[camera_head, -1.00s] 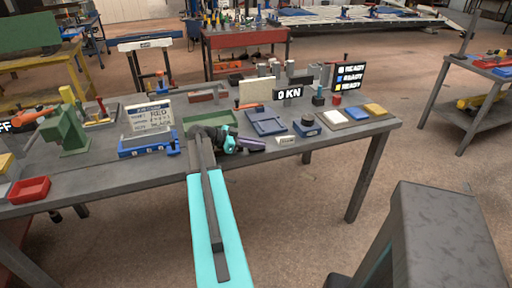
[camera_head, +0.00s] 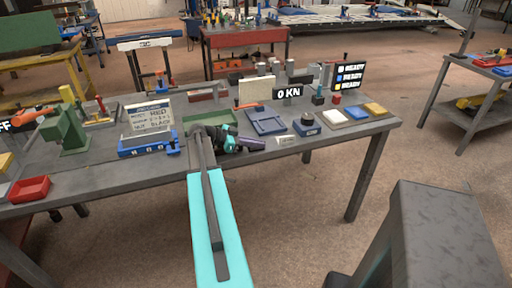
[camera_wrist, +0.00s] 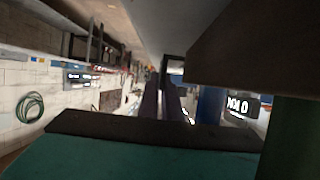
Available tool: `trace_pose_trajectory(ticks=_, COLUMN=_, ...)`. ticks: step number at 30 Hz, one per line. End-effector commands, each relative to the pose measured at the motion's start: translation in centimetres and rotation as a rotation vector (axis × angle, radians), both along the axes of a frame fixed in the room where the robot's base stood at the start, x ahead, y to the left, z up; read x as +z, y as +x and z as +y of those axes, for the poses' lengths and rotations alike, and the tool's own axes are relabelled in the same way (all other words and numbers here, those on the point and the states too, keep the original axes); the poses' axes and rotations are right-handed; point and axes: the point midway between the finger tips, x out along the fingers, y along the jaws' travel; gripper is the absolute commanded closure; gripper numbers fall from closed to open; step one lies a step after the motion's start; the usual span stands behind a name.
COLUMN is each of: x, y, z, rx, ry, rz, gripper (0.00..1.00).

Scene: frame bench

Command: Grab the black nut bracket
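I cannot pick out a black nut bracket for certain in either view. My gripper (camera_head: 251,144), with purple fingers, is low over the front middle of the grey bench (camera_head: 95,180), pointing right. It is in front of the blue tray (camera_head: 266,122) and left of a small white label (camera_head: 287,140). In the wrist view, my dark purple fingers (camera_wrist: 162,106) lie side by side with a narrow strip between them. I see nothing held, but the view is dark and partly blocked, so their opening is unclear.
A sign (camera_head: 149,116) stands behind a blue fixture (camera_head: 148,146) at left. A red tray (camera_head: 29,189) and green press (camera_head: 66,131) are farther left. A dark round-topped block (camera_head: 307,125), white pad (camera_head: 333,117) and 0 KN display (camera_head: 288,93) are at right.

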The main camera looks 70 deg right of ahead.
Motion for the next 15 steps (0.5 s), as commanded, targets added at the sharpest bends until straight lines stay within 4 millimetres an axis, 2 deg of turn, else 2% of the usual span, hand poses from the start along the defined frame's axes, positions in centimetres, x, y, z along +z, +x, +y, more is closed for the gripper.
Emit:
trace_pose_trajectory(ticks=8, x=0.6, y=0.0, z=0.0, rx=-0.001, ry=-0.001, rz=0.0, gripper=1.0)
trace_pose_trajectory(ticks=15, x=2.2, y=-0.1, z=0.0, rx=-0.001, ry=-0.002, rz=0.0, gripper=1.0)
